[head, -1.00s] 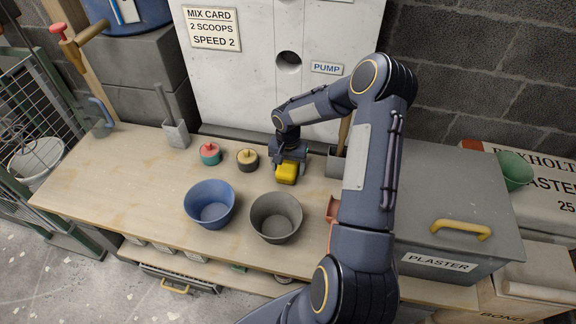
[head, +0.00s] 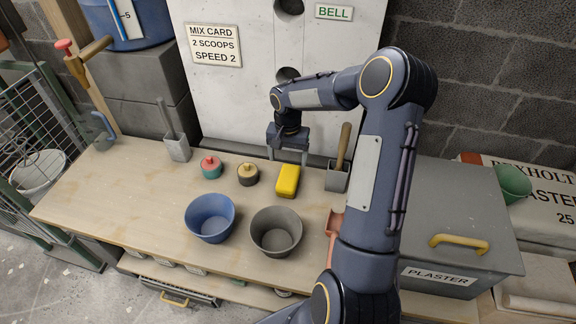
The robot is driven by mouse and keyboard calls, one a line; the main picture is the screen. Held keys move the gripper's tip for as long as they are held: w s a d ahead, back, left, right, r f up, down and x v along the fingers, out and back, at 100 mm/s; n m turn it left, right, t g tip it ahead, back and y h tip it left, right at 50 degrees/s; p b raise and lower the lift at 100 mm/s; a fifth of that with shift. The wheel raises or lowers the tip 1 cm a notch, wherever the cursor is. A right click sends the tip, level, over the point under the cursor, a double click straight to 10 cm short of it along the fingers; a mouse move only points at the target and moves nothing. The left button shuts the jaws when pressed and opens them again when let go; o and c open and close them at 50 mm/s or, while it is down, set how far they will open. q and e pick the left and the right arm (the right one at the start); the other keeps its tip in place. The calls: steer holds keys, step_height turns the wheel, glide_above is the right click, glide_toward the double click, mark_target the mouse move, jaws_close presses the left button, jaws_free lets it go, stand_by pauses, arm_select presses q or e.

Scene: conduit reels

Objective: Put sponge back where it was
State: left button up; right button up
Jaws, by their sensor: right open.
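The yellow sponge (head: 288,181) lies on the wooden bench, right of the black pot with a tan top and left of the grey holder. My right gripper (head: 287,156) is open and empty, just behind and above the sponge, with its fingers pointing down. The fingers look apart from the sponge. My left gripper is not in view.
A blue bucket (head: 210,217) and a grey bucket (head: 276,231) stand at the bench front. Two small lidded pots, one red-green (head: 211,167) and one black-tan (head: 248,174), stand left of the sponge. A grey holder (head: 337,180) with a wooden handle is close on its right. The bench's left (head: 110,190) is clear.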

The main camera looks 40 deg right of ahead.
steer(key=s+a+r+n+t, duration=0.1)
steer(key=s+a+r+n, duration=0.1)
steer(key=s+a+r, duration=0.4)
steer(key=s+a+r+n+t, duration=0.1)
steer(key=s+a+r+n, duration=0.2)
steer(key=r, duration=0.5)
steer(key=s+a+n+t+y, duration=0.3)
steer(key=s+a, duration=0.7)
steer(key=s, duration=0.5)
steer(key=shift+a+r+n+t+y, duration=0.15)
steer(key=shift+r+n+t+y, duration=0.15)
steer(key=shift+r+y, duration=0.15)
step_height(320, 180, up, 10)
steer(key=p, duration=1)
